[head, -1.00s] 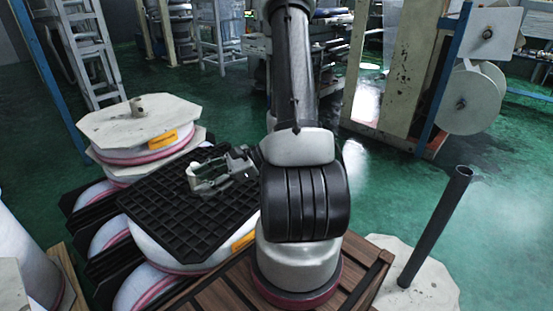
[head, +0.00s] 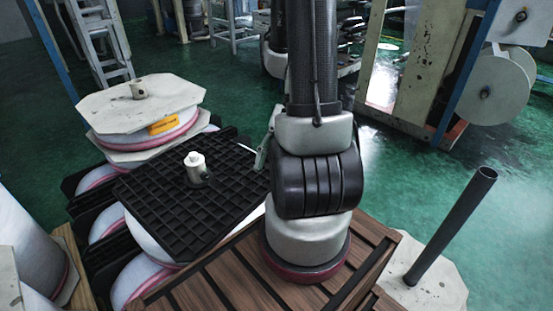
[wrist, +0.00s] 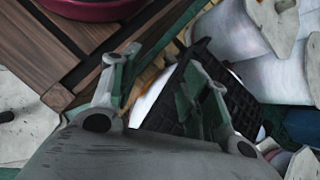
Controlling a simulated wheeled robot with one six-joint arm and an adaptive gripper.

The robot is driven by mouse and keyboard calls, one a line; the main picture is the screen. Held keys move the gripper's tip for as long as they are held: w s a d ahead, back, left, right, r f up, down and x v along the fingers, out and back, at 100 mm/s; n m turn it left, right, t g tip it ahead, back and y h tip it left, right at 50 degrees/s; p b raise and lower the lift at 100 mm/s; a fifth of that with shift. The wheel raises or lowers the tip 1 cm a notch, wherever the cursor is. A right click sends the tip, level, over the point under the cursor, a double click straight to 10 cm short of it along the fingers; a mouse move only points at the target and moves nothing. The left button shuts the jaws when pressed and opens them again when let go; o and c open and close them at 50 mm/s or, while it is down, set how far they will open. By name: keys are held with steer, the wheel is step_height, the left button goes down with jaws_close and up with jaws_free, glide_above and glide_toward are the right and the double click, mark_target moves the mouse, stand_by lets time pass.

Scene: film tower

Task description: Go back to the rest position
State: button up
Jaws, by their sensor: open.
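My gripper (wrist: 162,85) is open and empty in the wrist view, its two fingers spread apart. In the head view only a small part of my gripper (head: 263,150) shows at the left of my arm; the rest is hidden behind the arm. The black grid panel (head: 190,200) lies on a white film roll at the left, with a short pale peg (head: 195,167) standing up from it. The panel also shows beyond the fingers in the wrist view (wrist: 245,110). My gripper is apart from the peg, to its right.
Another film roll with an octagonal pale plate (head: 138,105) stands behind the panel. A slatted wooden deck (head: 215,275) lies under my arm. A dark upright post (head: 450,228) on a pale plate stands at the right. A machine frame (head: 410,70) is behind. Green floor between is clear.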

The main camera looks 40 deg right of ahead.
steer(key=shift+d, duration=0.2)
stand_by(0.5)
